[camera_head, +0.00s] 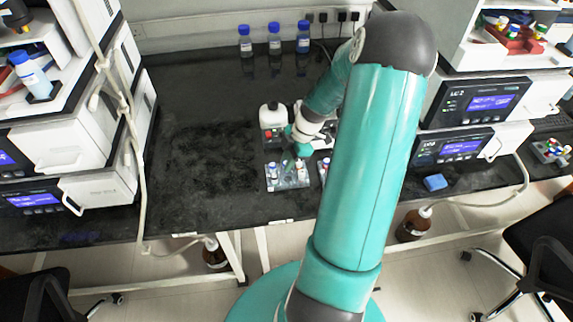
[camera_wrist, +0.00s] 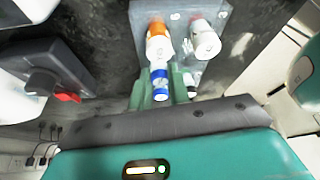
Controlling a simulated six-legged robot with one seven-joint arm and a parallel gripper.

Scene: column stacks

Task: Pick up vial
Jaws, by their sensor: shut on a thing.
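My gripper (camera_wrist: 160,94) is shut on a small vial (camera_wrist: 161,84) with a blue and white end, held between its green fingers in the wrist view. In the head view my gripper (camera_head: 302,149) is low over the bench, just above a clear rack (camera_head: 288,184) with several small vials. The wrist view shows the grey rack (camera_wrist: 180,8) with an orange vial (camera_wrist: 156,30) with a white cap and a white-capped vial (camera_wrist: 205,40) beside it. Another small dark and white vial (camera_wrist: 190,84) is close to the right finger. Whether the held vial is clear of the rack cannot be told.
A white device (camera_head: 273,118) with a red part stands just behind the rack. Three blue-capped bottles (camera_head: 274,40) stand at the back wall. The dark bench left of the rack is clear.

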